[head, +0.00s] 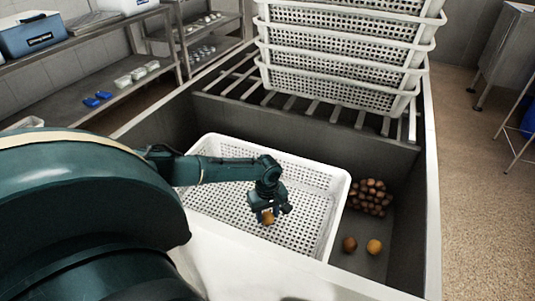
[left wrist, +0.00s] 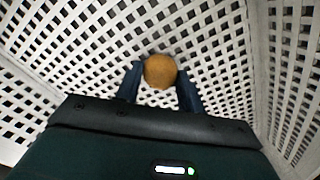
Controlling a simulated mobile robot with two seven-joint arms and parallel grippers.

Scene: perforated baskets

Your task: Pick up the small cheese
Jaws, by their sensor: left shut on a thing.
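A small round orange-brown cheese (left wrist: 160,71) sits between the fingers of my left gripper (left wrist: 160,88), which is shut on it. In the head view the same cheese (head: 267,217) shows under my left gripper (head: 268,208), over the white perforated basket (head: 338,190). I cannot tell whether the cheese touches the basket floor. Two more small round cheeses lie outside the basket at the lower right, a brown one (head: 349,244) and a lighter orange one (head: 374,246). My right gripper is not in view.
A heap of brown round pieces (head: 370,197) lies right of the basket in the grey trough. Stacked white perforated baskets (head: 340,75) stand on a slatted rack (head: 225,85) behind. Shelves with a blue box (head: 32,36) are at the left. The trough's pale rim (head: 433,200) bounds the right side.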

